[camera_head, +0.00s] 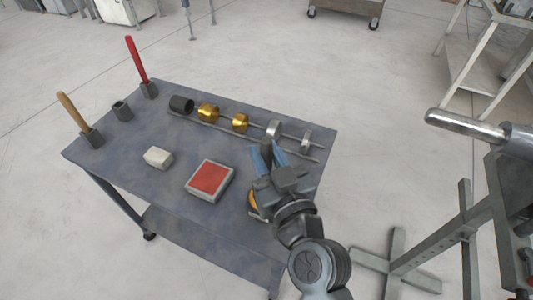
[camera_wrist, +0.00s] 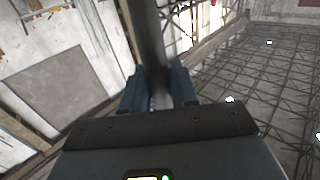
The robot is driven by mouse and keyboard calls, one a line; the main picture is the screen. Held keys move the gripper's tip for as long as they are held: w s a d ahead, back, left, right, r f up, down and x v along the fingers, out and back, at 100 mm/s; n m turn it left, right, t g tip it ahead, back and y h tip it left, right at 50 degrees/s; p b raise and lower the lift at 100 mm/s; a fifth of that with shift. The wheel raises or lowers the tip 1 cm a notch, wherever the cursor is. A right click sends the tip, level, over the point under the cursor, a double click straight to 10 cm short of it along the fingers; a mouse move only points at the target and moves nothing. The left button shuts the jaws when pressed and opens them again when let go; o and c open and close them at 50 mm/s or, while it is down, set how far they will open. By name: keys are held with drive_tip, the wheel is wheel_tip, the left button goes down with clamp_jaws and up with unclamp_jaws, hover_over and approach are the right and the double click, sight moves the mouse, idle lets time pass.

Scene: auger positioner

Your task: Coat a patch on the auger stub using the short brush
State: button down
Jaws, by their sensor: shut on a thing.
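My gripper (camera_head: 272,152) is over the right part of the cart, its blue fingers pointing away from me. In the wrist view its fingers (camera_wrist: 160,88) are shut on a dark grey round bar, which looks like the handle of the short brush (camera_wrist: 150,35). The brush's bristles cannot be made out. A shiny metal cylinder, which looks like the auger stub (camera_head: 465,125), sticks out to the left from a stand at the right, well apart from my gripper. A shallow grey tray with a red surface (camera_head: 210,178) lies on the cart, left of my gripper.
The cart top (camera_head: 130,190) also bears a red-handled tool (camera_head: 137,60) and a wooden-handled tool (camera_head: 73,110) in holders, an empty holder (camera_head: 121,110), a white block (camera_head: 157,157) and a rod row with brass and steel collars (camera_head: 208,112). A cross-footed stand (camera_head: 400,262) is at right.

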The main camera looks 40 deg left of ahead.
sight(267, 140)
drive_tip(key=shift+s+f+b, duration=0.1)
drive_tip(key=shift+f+b, duration=0.7)
drive_tip(key=shift+b, duration=0.1)
idle(2.2)
drive_tip(key=shift+r, duration=0.15)
drive_tip(key=shift+r+p, duration=2.6)
drive_tip(key=shift+r, duration=1)
